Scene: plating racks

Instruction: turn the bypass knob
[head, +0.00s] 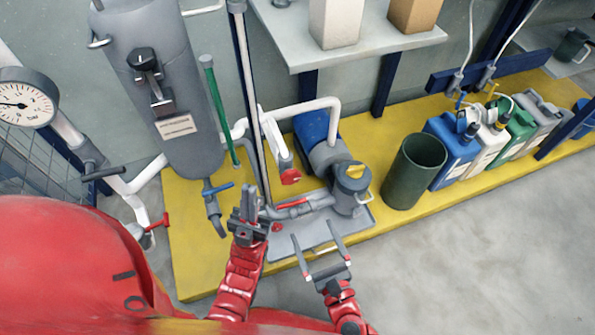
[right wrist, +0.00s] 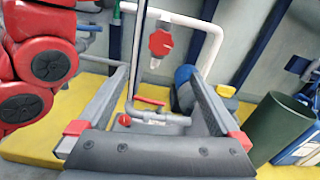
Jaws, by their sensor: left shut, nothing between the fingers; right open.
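A red lobed knob (head: 290,176) sits on a valve of the white pipe, left of the blue motor. It shows large in the right wrist view (right wrist: 160,42), beyond the fingertips. A smaller red round knob (head: 277,227) sits low by the grey pipe, also in the right wrist view (right wrist: 124,120). I see no label telling which is the bypass knob. My left gripper (head: 247,198) is shut and empty, left of and in front of the lobed knob. My right gripper (head: 313,231) is open and empty, in front of the pump, apart from both knobs.
A grey pump (head: 351,187) with a blue motor (head: 312,126) stands on a grey tray (head: 292,244). A red-handled lever (head: 293,203) lies along the pipe. A thin upright post (head: 246,90) rises behind my left gripper. A green bin (head: 415,172) stands right.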

